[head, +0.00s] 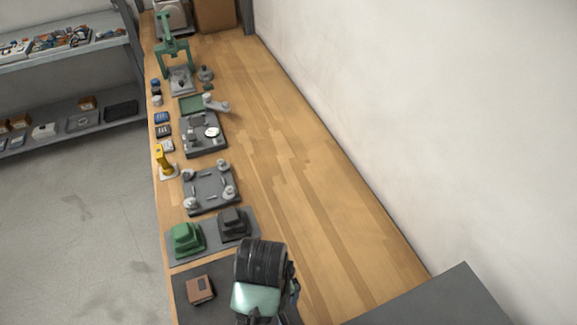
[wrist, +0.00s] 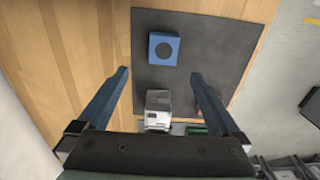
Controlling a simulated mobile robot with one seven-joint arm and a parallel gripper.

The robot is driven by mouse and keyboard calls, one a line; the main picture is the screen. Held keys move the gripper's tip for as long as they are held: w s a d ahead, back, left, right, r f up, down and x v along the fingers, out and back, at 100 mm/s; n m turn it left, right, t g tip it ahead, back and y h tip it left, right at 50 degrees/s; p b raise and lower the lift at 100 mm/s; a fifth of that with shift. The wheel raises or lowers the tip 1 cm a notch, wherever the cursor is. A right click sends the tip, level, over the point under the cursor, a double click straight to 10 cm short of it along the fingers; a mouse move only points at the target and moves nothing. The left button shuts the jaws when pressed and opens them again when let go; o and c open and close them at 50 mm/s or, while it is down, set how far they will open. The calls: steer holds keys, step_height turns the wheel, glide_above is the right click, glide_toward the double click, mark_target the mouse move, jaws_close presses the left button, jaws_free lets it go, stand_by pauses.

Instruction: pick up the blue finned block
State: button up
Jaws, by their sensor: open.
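A blue square block (wrist: 164,48) with a dark round spot on top lies on a dark mat (wrist: 215,45) in the wrist view. Its fins cannot be made out. I do not see this block in the head view, where my arm covers part of the mat. My gripper (wrist: 160,75) is open, its two blue fingers wide apart with nothing held. The block appears just beyond the fingertips, roughly centred between their lines and apart from them.
A pale grey block (wrist: 158,105) shows between the fingers in the wrist view. A brown block (head: 200,290) sits on the mat's left. Beyond stand a green block (head: 186,238) and a dark block (head: 233,222). The bench's right side (head: 310,190) is clear along the wall.

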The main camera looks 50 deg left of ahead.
steer(key=f, duration=0.6)
steer(key=shift+s+f, duration=0.35)
steer(key=shift+f+p, duration=0.8)
steer(key=shift+f, duration=2.15)
steer(key=shift+s, duration=0.1)
steer(key=shift+r, duration=0.1)
steer(key=c, duration=1.5)
